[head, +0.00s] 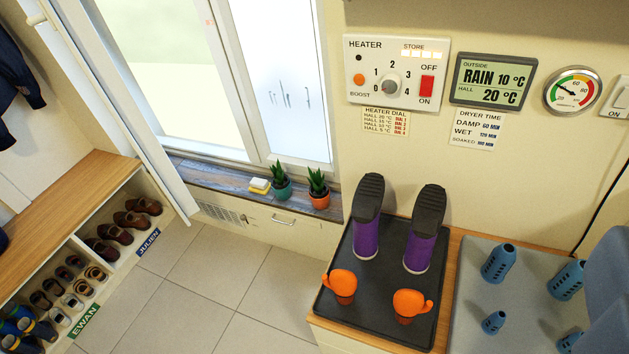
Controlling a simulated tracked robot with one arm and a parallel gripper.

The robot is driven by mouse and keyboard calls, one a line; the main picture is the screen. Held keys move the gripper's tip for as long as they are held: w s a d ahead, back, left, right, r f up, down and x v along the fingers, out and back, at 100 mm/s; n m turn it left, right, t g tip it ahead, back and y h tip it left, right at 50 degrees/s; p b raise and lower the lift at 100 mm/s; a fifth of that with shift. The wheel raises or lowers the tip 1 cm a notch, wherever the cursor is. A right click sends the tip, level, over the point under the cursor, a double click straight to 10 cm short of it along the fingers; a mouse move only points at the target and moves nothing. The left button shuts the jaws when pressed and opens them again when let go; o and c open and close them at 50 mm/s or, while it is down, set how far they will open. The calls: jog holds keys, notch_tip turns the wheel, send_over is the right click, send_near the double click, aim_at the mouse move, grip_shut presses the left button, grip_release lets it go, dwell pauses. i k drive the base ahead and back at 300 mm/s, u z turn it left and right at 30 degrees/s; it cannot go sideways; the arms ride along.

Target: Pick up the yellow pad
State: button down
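The yellow pad (259,186) is a small block with a white layer and a yellow layer. It lies on the dark windowsill (210,178), at the left of a teal plant pot (282,188). My gripper does not show in the head view, so its position and what it holds cannot be seen.
A second potted plant (318,188) stands right of the teal one. A black tray (335,262) holds upturned purple boots and orange mittens. A grey board with blue pegs (497,262) is at the right. Shoe cubbies (98,215) stand left. The tiled floor (215,270) between is clear.

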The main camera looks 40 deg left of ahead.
aim_at(258, 186)
jog(key=z, duration=0.6)
jog(key=k, duration=1.6)
jog(key=u, duration=1.45)
jog(key=i, duration=1)
jog(key=z, duration=0.05)
